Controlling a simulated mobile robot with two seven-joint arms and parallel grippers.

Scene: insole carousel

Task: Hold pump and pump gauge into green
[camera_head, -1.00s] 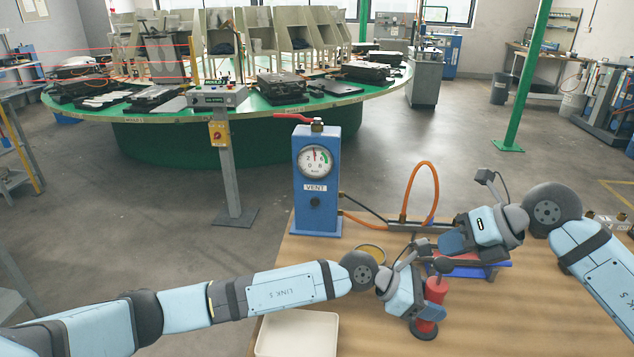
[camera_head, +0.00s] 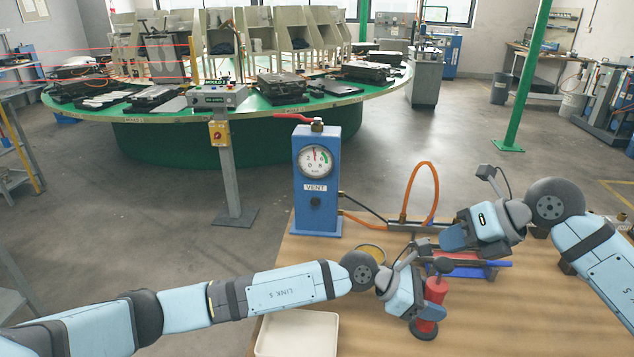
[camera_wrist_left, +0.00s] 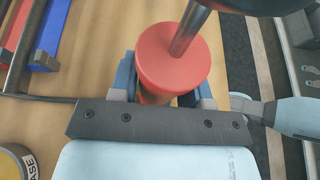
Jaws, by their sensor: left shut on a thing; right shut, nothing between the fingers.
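A red hand pump (camera_head: 435,290) stands on the wooden table at the lower right in the head view. My left gripper (camera_head: 424,300) is shut around its body. In the left wrist view the pump's round red top (camera_wrist_left: 172,55), with a metal rod rising from it, sits between the fingers. My right gripper (camera_head: 447,242) is shut and empty above and behind the pump; its fingertips are hard to make out. The pump gauge (camera_head: 315,161) is a white dial with a green zone at its right, on a blue box (camera_head: 316,215) marked VENT. Its needle points near the top, left of the green.
An orange hose (camera_head: 434,190) loops up behind the right gripper. A red and blue fixture (camera_head: 470,270) lies beside the pump. A white tray (camera_head: 262,345) sits at the front left, and a round tin (camera_head: 371,250) behind my left wrist.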

